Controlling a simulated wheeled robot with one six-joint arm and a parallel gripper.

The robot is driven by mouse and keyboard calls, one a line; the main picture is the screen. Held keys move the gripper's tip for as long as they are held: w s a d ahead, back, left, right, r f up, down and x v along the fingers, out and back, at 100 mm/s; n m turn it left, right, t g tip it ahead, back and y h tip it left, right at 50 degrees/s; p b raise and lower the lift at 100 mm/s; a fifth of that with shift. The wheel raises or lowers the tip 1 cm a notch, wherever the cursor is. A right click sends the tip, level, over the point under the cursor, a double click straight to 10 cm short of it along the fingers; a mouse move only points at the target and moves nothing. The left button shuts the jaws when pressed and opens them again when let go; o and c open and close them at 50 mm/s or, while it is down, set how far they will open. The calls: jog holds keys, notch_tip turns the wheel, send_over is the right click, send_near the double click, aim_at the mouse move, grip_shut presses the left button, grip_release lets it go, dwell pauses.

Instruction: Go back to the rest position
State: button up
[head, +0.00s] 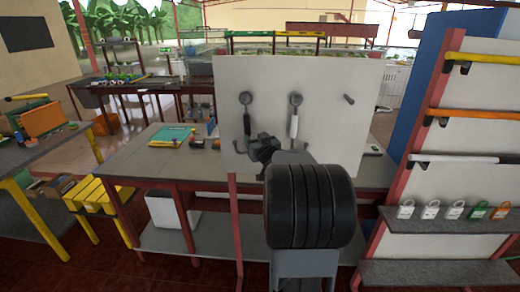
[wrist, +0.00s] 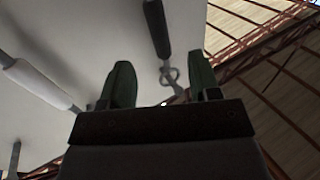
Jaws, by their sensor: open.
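A pale upright board (head: 225,80) stands behind my gripper in the head view. A white-handled stem (head: 294,126) hangs on it from a round dark mount. To its left is another round dark mount (head: 245,98) with a dark hooked piece below. My gripper (head: 262,148) is in front of the board's lower left part. In the wrist view my gripper (wrist: 160,64) has its two dark green fingers apart with nothing held. Beyond the fingers a black-handled stem (wrist: 156,28) with a ring end shows, and a white handle (wrist: 42,82) lies to the left.
The grey workbench (head: 150,160) holds a green-yellow booklet (head: 172,136) left of the board. A rack with padlocks (head: 430,210) on its shelf stands at right. Yellow crates (head: 92,195) sit at left. A short peg (head: 349,99) sticks out of the board.

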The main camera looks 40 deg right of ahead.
jog(key=shift+v, duration=2)
jog(key=s+a+f+m+g+h, duration=0.1)
jog(key=s+a+f+m+g, duration=0.1)
jog(key=s+f+g, duration=0.7)
jog(key=s+a+f+n+g+y, duration=0.1)
jog(key=s+a+n+g+y, duration=0.1)
jog(key=a, duration=1.1)
jog(key=s+a+f+n+g+y, duration=0.1)
jog(key=s+a, duration=0.5)
jog(key=a, duration=0.7)
jog(key=n+g+y, duration=0.1)
jog(key=n+y, duration=0.1)
jog(key=y, duration=0.1)
jog(key=shift+s+a, duration=0.15)
jog(key=shift+s, duration=0.05)
jog(key=shift+f, duration=0.1)
jog(key=shift+c, duration=0.5)
